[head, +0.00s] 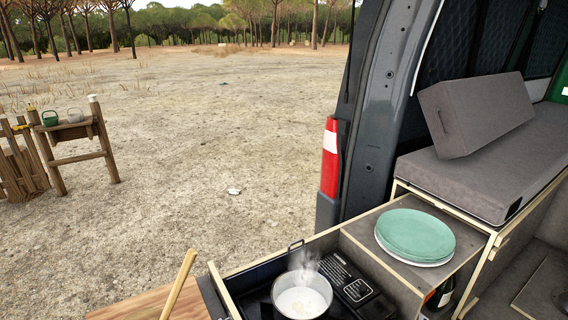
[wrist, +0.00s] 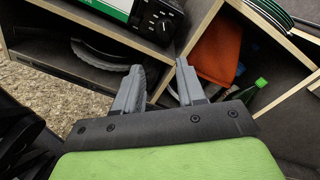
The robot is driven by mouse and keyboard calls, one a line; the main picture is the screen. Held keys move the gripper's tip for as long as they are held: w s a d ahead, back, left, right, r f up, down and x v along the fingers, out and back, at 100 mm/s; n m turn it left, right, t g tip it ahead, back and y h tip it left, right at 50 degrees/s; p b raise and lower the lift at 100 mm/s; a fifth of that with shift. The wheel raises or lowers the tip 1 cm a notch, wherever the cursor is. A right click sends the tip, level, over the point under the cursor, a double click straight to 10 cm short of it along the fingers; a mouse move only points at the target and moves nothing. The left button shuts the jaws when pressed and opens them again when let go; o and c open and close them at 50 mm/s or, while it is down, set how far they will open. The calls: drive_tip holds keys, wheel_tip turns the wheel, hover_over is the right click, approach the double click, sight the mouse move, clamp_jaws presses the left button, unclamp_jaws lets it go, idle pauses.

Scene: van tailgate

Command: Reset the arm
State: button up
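My gripper (wrist: 158,88) shows in the wrist view with its two grey fingers apart and nothing between them. It points toward the van's open storage compartments. The fingertips appear in front of a wooden divider edge; whether they touch it cannot be told. My arm and gripper do not show in the head view.
A steaming pot (head: 301,297) of white liquid stands on the stove (head: 352,285). Green plates (head: 414,234) are stacked on the counter. An orange cloth (wrist: 217,53) and a green bottle (wrist: 258,84) lie in a compartment. Open ground lies left of the van.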

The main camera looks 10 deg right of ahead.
drive_tip(key=w+a+r+n+g+p, duration=0.1)
drive_tip(key=w+a+r+n+g, duration=0.9)
drive_tip(key=a+r+n+g, duration=0.4)
drive_tip(key=s+a+r+n+t+h+p, duration=0.1)
drive_tip(key=s+a+r+n+t+h, duration=0.2)
drive_tip(key=s+a+r+n+h, duration=0.3)
drive_tip(key=s+a+r+n, duration=0.4)
drive_tip(key=a+r, duration=0.3)
drive_tip(key=a, duration=0.1)
drive_tip(key=shift+s+a+r+h, duration=0.15)
drive_tip(key=shift+s+a+h, duration=0.05)
drive_tip(key=shift+s+h, duration=0.15)
drive_tip(key=shift+a, duration=0.1)
